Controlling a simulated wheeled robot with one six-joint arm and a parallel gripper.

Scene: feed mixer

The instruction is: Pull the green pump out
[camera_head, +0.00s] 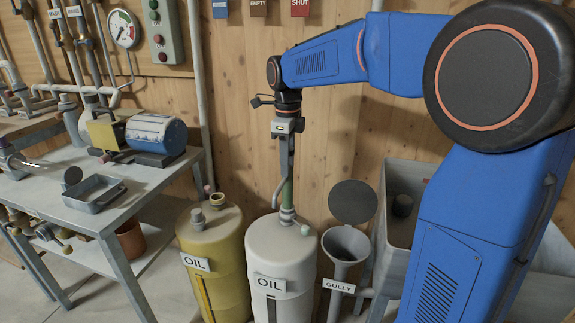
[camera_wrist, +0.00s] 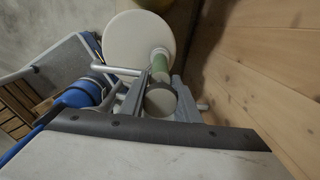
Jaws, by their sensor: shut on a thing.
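The green pump (camera_head: 287,194) stands upright at the top of the white oil drum (camera_head: 272,256). A thin grey spout curves down at its left. My gripper (camera_head: 286,174) is above the drum, pointing down, and is shut on the upper part of the pump. In the wrist view, the green pump (camera_wrist: 160,65) lies between the two fingers of my gripper (camera_wrist: 160,79), and the white drum's round top (camera_wrist: 134,34) is beyond it. The pump's foot meets a grey collar on the drum; anything inside the drum is hidden.
A yellow oil drum (camera_head: 212,250) stands close at the left. A gully funnel (camera_head: 346,243) with a raised round lid (camera_head: 353,202) and a grey bin (camera_head: 402,180) stand at the right. The wooden wall (camera_head: 245,140) is close behind. A metal table (camera_head: 90,215) stands at the left.

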